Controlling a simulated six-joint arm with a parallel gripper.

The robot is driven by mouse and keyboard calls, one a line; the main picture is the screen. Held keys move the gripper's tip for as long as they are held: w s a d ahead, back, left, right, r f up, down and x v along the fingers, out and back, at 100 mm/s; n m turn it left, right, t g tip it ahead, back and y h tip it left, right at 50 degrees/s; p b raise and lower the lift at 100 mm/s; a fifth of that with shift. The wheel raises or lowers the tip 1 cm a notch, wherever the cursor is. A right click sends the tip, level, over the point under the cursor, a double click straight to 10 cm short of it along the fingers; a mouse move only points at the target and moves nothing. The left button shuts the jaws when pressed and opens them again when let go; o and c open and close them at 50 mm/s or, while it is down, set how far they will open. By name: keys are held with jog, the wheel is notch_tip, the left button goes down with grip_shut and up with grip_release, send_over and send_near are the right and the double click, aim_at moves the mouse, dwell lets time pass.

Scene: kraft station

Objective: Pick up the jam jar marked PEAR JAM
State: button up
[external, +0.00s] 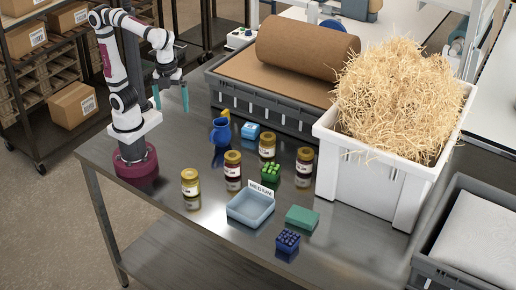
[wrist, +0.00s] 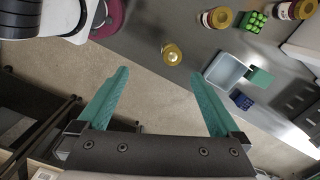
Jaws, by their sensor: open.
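Several jam jars with gold lids and pale labels stand upright on the metal table. A pale-filled jar (external: 190,183) is nearest the front left. A dark-red jar (external: 232,166) is right of it. The label words are too small to read, so I cannot tell which is PEAR JAM. My gripper (external: 170,97) is open and empty, above the table's back left.
A white crate of straw (external: 375,180) stands right. The table's front left is clear.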

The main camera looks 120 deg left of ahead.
jog(key=s+a+f+n+y, duration=0.1)
jog(key=s+a+f+n, duration=0.1)
jog(key=s+f+n, duration=0.5)
notch_tip(320, 180, down, 2)
jog(key=shift+s+f, duration=0.15)
jog(key=shift+s, duration=0.95)
jog(key=shift+n, duration=0.3)
jog(key=n+t+h, duration=0.5)
jog(key=n+h, duration=0.9)
jog(key=n, duration=1.4)
send_near(188, 186)
jog(key=shift+t, duration=0.3)
jog(key=x, duration=0.9)
jog(key=shift+d, duration=0.5)
grip_shut()
